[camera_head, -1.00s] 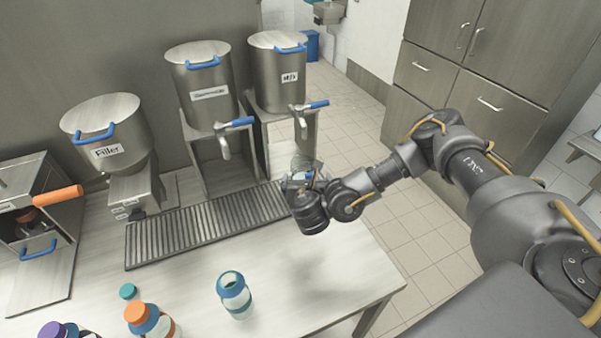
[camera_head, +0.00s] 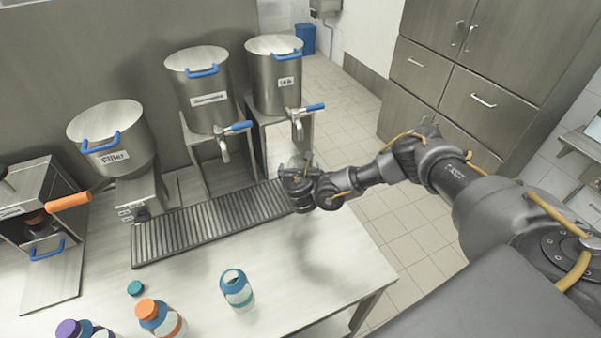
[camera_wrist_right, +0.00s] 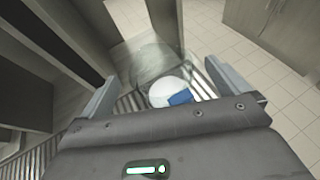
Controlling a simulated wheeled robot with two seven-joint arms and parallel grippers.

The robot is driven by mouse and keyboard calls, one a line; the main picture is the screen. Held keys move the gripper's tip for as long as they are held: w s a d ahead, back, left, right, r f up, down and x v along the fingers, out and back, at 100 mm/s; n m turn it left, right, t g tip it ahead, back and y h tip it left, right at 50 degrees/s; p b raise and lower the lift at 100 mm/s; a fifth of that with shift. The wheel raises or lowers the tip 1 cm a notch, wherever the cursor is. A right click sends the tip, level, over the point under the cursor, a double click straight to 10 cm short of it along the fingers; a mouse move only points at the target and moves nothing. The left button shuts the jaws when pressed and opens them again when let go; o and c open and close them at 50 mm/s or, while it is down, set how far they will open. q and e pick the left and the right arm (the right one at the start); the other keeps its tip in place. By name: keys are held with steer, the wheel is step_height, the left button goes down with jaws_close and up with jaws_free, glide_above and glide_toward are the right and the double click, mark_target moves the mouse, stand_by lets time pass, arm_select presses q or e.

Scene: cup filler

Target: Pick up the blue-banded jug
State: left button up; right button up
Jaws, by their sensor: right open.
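The jug, a clear see-through vessel with white and a blue patch (camera_wrist_right: 180,97), stands at the right end of the slotted drip grate, below the rightmost tap. In the head view it is mostly hidden behind my right gripper (camera_head: 297,168). In the wrist view my right gripper (camera_wrist_right: 165,88) is open, one finger on each side of the jug. I cannot tell whether either finger touches it. My left gripper is not in view.
The drip grate (camera_head: 190,228) runs along the counter below the steel tanks (camera_head: 200,92). An open teal-rimmed bottle (camera_head: 238,290), a teal cap (camera_head: 135,288) and an orange-capped bottle (camera_head: 168,323) stand at the front. The counter's right front area is clear.

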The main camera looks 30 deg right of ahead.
steer(key=shift+x, duration=0.75)
steer(key=c, duration=1.5)
steer(key=shift+r, duration=0.1)
